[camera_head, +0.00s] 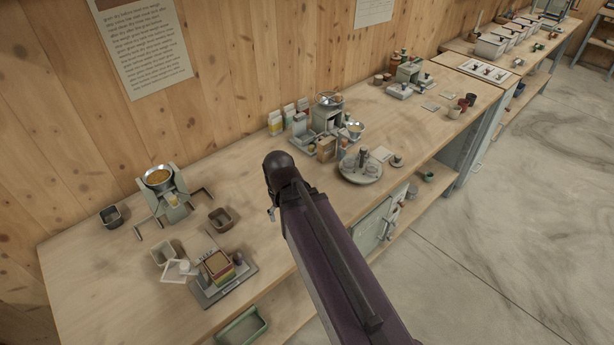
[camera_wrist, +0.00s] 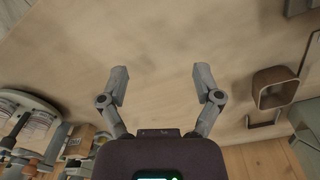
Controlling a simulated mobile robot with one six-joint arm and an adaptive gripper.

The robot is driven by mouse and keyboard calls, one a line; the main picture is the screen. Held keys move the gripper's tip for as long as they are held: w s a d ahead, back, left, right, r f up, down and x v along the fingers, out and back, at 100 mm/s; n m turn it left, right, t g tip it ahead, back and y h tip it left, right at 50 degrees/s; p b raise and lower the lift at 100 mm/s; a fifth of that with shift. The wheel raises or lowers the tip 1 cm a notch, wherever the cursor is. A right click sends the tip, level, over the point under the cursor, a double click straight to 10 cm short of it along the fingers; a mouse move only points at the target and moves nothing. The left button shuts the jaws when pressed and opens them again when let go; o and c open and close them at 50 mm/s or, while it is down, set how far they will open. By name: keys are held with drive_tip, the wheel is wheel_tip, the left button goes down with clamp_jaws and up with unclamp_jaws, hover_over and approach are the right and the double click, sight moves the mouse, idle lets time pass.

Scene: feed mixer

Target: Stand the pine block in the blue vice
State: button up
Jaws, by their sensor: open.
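My gripper (camera_wrist: 162,82) is open and empty in the wrist view, its two fingers apart over bare bench top. In the head view my own arm hides most of it. I cannot make out a blue vice with certainty in either view. A small tan block-like thing (camera_head: 326,149) stands beside the scale group in the head view. A tan, wood-coloured piece (camera_wrist: 75,142) also shows at the lower left of the wrist view, partly hidden. I cannot tell whether either is the pine block.
A round tray (camera_head: 372,174) with jars stands right of my arm. A grey device with a coloured box (camera_head: 218,268) is at the front. The bench (camera_head: 110,285) has bare stretches between.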

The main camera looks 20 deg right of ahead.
drive_tip(key=w+d+r+m+t+h+p, duration=0.15)
drive_tip(key=w+d+r+m+h, duration=0.25)
drive_tip(key=w+d+m, duration=0.65)
drive_tip(key=m+t+h+p, duration=0.1)
drive_tip(key=m+h+p, duration=0.1)
drive_tip(key=m+h, duration=0.15)
approach(325, 141)
drive_tip(key=a+r, duration=0.1)
drive_tip(key=a, duration=0.1)
drive_tip(key=shift+s+r+n+h, duration=0.15)
drive_tip(key=shift+s+n+h, duration=0.15)
drive_tip(key=shift+s, duration=0.1)
drive_tip(key=b+x, duration=0.5)
drive_tip(key=x, duration=0.1)
drive_tip(key=shift+w+d+f, duration=0.15)
drive_tip(key=shift+f, duration=0.25)
drive_tip(key=shift+b+x, duration=0.75)
drive_tip(key=shift+x, duration=0.1)
drive_tip(key=shift+r, duration=0.1)
drive_tip(key=shift+d, duration=0.1)
